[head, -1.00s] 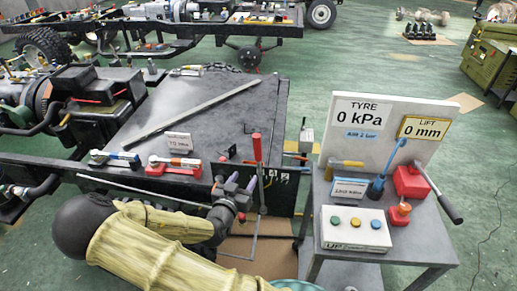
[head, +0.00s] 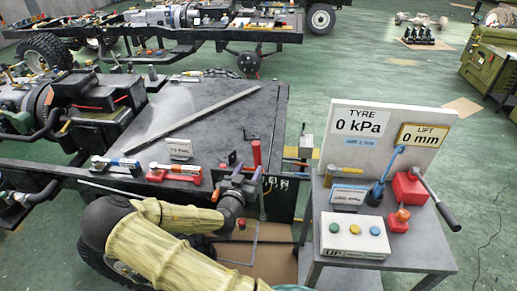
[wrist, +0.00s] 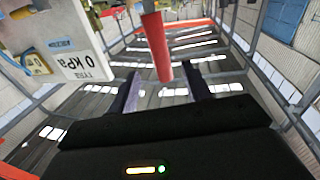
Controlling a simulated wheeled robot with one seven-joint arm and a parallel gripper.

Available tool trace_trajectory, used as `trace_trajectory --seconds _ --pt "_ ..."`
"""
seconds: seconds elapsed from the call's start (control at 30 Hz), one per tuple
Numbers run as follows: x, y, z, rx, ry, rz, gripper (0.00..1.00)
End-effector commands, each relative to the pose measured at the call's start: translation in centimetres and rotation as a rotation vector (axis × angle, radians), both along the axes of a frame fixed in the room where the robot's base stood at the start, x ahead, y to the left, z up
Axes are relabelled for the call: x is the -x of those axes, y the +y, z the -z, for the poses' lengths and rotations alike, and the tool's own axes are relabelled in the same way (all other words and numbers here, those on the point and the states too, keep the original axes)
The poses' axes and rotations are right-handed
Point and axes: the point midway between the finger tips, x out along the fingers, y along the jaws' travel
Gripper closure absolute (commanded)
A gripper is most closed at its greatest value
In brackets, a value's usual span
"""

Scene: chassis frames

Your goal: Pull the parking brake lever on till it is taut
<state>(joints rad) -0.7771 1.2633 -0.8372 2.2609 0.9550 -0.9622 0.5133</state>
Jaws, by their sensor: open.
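The parking brake lever has a red grip (head: 256,154) and stands upright at the near right corner of the dark chassis deck. My gripper (head: 246,176) is close to it, in front of its lower part. In the wrist view the red grip (wrist: 156,45) comes down from the top and its end lies between my two open fingers (wrist: 166,92). The fingers are apart on either side of it, and no contact shows. The lever's lower part and pivot are hidden behind my gripper.
A grey cart (head: 405,250) stands right of the lever, with a button box (head: 354,238), a blue tool (head: 383,180) and a tyre sign board (head: 385,115). Red tools (head: 175,173) lie on the deck's near edge.

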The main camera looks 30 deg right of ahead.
Motion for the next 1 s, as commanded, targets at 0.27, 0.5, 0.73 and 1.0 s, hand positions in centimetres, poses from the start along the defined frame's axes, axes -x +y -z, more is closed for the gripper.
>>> trace_trajectory --seconds 0.27,0.5,0.73,1.0 --pt "-3.5 -3.6 -0.2 0.001 0.0 0.001 0.51" --pt "-6.3 -6.4 -0.2 0.001 0.0 -0.001 0.51" --pt "-7.6 -7.7 0.0 0.001 0.001 -0.001 0.51" --pt "-7.7 -7.7 0.0 0.0 0.0 -0.001 0.55"
